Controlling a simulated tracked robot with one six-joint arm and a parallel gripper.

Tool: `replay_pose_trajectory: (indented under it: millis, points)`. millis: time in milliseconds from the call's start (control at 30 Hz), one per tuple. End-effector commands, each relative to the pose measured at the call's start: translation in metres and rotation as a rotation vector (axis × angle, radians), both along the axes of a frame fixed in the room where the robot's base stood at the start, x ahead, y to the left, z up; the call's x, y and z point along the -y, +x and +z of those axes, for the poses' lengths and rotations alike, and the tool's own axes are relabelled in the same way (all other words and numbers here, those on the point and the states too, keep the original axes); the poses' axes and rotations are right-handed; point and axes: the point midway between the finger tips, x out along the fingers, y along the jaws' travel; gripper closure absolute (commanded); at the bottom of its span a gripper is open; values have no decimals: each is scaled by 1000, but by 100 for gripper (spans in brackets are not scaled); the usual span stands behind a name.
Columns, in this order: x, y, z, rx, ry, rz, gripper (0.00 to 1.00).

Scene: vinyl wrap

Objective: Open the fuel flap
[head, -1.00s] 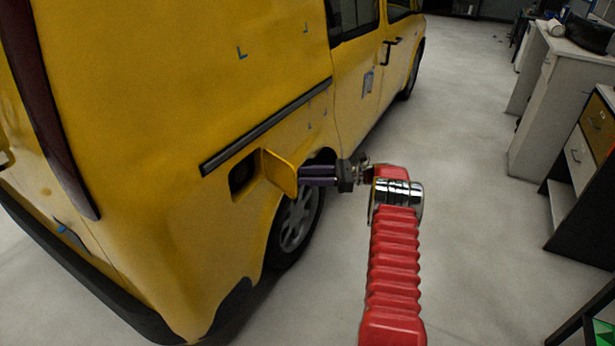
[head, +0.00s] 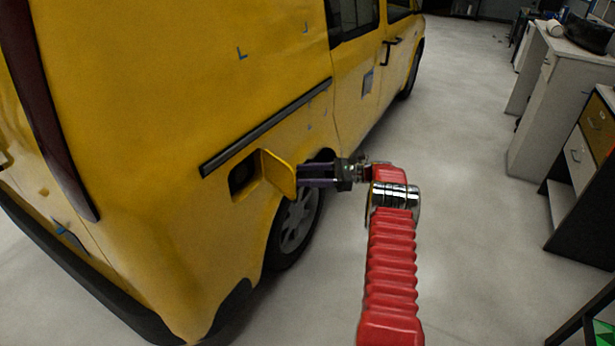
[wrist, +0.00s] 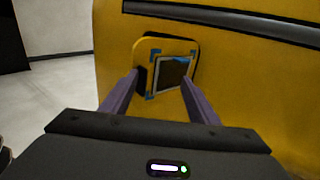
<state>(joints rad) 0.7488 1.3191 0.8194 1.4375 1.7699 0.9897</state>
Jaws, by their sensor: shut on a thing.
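The yellow fuel flap (head: 279,174) stands swung out from the van's side, and the dark filler recess (head: 243,175) is exposed to its left. My gripper (head: 299,174) reaches the flap from the right, with its purple fingers at the flap. In the wrist view the flap (wrist: 140,50) lies ahead, and a grey patch with blue corner marks (wrist: 172,72) shows on it. The fingers of my gripper (wrist: 158,78) are on either side of this patch, shut on the flap. The exact contact at the fingertips is too small to make out.
The yellow van (head: 130,180) fills the left, with a black side strip (head: 265,127) above the flap and a wheel (head: 296,222) below it. White and dark cabinets (head: 550,95) stand at the right. The grey floor between is clear.

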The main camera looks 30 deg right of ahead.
Motion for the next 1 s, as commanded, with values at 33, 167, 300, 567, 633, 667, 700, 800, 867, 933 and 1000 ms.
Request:
replay_pose_trajectory:
  millis: [33,167,300,567,633,667,700,800,867,933,1000]
  points:
    - [-2,6,6,10,-2,-8,63]
    - [0,5,5,9,-2,-8,64]
    - [7,1,5,9,-2,-10,72]
    - [41,-19,3,8,-2,-8,75]
    - [50,-26,2,6,-1,-6,75]
    - [54,-28,1,5,-1,-6,75]
    - [59,-31,1,5,-2,-6,75]
    - [70,-38,0,4,0,-3,75]
    - [76,-42,0,3,-1,-4,75]
    - [83,-46,-1,3,-1,-4,75]
    - [88,-50,0,2,0,-3,75]
